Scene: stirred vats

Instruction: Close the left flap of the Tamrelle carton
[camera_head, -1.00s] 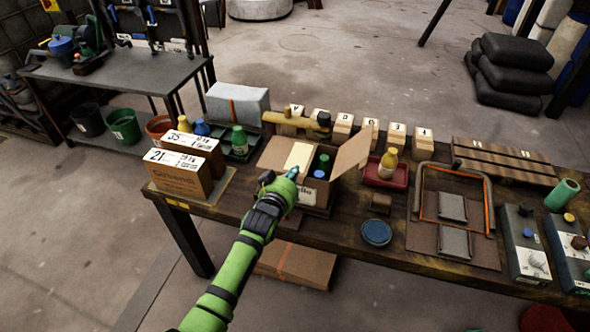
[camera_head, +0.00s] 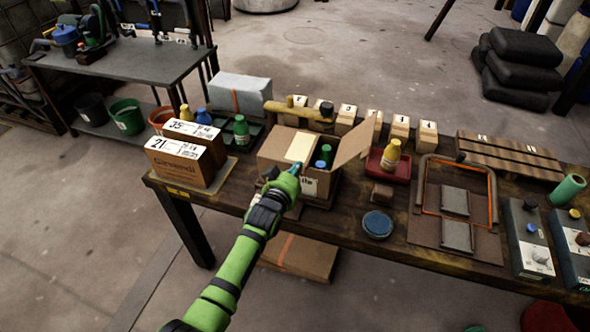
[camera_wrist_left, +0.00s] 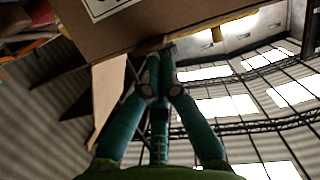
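The Tamrelle carton (camera_head: 266,172) stands on the workbench, its printed front partly hidden by my left gripper. Its right flap (camera_head: 353,142) stands up and slants outward. On the left, a brown panel (camera_head: 276,145) lies low, probably the left flap; its exact angle is unclear. A cream panel (camera_head: 300,147) is beside it. Green and blue caps (camera_head: 322,157) show in the right half. My left gripper (camera_head: 294,169) is at the carton's front top edge, its fingers together in the wrist view (camera_wrist_left: 166,48); contact cannot be told. The carton wall (camera_wrist_left: 200,15) fills that view's top.
Two printed cartons (camera_head: 180,170) stand to the left. A red tray (camera_head: 375,170) with a yellow bottle is close on the right. A grey-wrapped box (camera_head: 239,92) and numbered blocks (camera_head: 400,128) line the back. A blue round lid (camera_head: 377,224) lies in front.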

